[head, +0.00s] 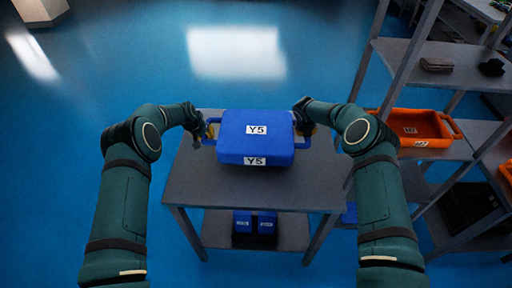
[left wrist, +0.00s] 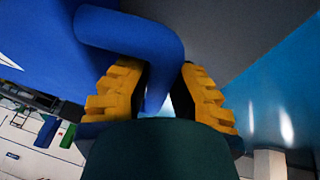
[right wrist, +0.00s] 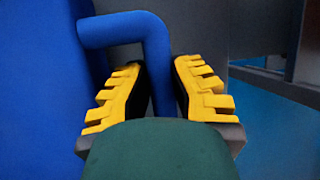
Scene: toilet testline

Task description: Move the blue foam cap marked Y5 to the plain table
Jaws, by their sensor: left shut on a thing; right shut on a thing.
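The blue foam cap (head: 255,132) has white Y5 labels on its top and front and a bar handle on each side. It is level, over the middle of the plain grey table (head: 215,190); I cannot tell whether it touches the top. My left gripper (head: 209,133) is shut on its left handle, and yellow fingers flank that blue handle (left wrist: 135,35) in the left wrist view. My right gripper (head: 303,128) is shut on its right handle, which also shows between the yellow fingers in the right wrist view (right wrist: 150,30).
At right, a grey rack (head: 400,55) holds an orange bin (head: 418,128) and dark items, with a post close to my right arm.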

